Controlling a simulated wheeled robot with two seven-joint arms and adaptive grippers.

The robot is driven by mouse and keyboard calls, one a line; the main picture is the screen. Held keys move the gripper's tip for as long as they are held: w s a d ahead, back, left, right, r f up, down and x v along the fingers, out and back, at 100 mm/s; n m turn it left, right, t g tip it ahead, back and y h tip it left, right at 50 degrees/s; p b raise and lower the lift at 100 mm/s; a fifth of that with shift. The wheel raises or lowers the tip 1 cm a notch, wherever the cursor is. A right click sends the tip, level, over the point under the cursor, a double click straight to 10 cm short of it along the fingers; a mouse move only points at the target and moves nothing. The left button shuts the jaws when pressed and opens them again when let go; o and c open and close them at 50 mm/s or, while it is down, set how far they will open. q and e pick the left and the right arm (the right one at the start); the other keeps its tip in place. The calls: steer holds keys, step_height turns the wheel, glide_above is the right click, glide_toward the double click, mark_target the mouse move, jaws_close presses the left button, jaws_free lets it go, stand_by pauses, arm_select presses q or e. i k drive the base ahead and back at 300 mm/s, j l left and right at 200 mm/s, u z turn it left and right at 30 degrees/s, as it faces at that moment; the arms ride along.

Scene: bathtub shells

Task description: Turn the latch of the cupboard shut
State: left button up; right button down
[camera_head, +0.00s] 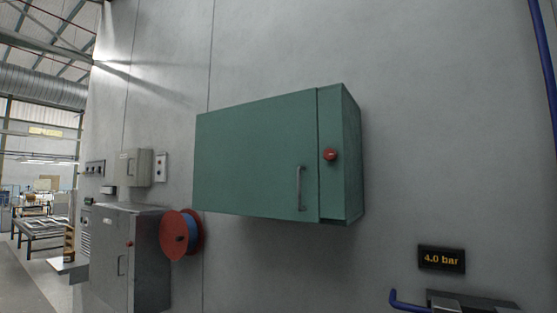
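The green cupboard (255,150) hangs on the grey wall in the middle of the head view. Its door looks flush with the frame. A grey bar handle (300,188) stands upright near the door's right edge. The latch (330,154) is a small red knob on the strip just right of the door. It is too small to tell which way it is turned. Neither of my grippers is in the view.
A grey floor cabinet (128,255) with its own small red knob stands at the lower left. A red reel (176,236) is beside it. A "4.0 bar" display (441,259) and blue pipe (408,303) are at the lower right. The wall around the cupboard is mostly clear.

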mark_target(329, 154)
steer(key=i+l+u, duration=0.15)
steer(key=l, duration=0.2)
steer(key=i+l+u, duration=0.3)
steer(key=i+l, duration=0.15)
steer(key=l, duration=0.35)
